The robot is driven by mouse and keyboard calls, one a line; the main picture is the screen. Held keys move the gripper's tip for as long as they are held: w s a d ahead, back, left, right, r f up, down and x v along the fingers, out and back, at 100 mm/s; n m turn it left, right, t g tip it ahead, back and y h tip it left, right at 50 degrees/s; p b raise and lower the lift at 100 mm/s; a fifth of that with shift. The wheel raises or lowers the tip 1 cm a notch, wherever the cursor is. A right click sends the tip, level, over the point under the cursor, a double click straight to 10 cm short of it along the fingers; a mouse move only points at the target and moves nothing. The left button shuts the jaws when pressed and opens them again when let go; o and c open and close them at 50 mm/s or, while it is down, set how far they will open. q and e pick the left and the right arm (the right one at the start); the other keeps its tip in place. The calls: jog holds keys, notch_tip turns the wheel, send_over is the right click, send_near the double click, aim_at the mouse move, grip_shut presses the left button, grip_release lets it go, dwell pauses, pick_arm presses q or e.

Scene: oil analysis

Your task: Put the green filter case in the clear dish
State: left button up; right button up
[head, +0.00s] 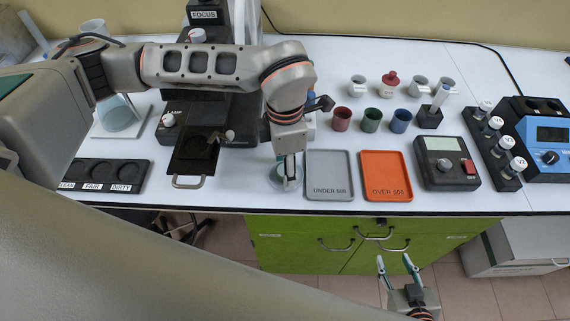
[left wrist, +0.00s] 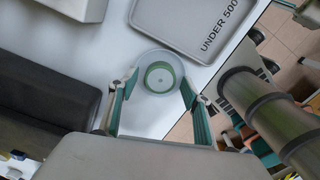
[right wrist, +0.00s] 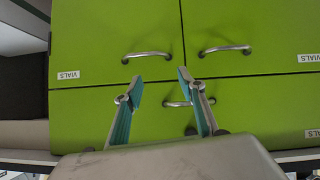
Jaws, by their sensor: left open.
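The green filter case (left wrist: 161,75), a round green ring with a pale top, lies inside the round clear dish (left wrist: 139,64) in the left wrist view. The dish also shows in the head view (head: 274,179), near the bench's front edge, where my left gripper (head: 290,180) partly hides it and the case. In the left wrist view the left gripper (left wrist: 158,89) is open, with its fingers apart on either side of the case, which looks free of them. My right gripper (head: 396,263) is open and empty in front of the green cabinet.
A grey "UNDER 500" tray (head: 330,194) is just right of the dish, with an orange "OVER 500" tray (head: 386,192) beyond it. The microscope stage (head: 196,152) stands to the left. Coloured cups (head: 371,121) stand behind the trays. Cabinet handles (head: 336,246) face the right gripper.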

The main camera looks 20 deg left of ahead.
pick_arm(q)
notch_tip(320, 180, up, 12)
jog(key=b, duration=0.1)
jog(key=shift+r, duration=0.15)
dwell(0.6)
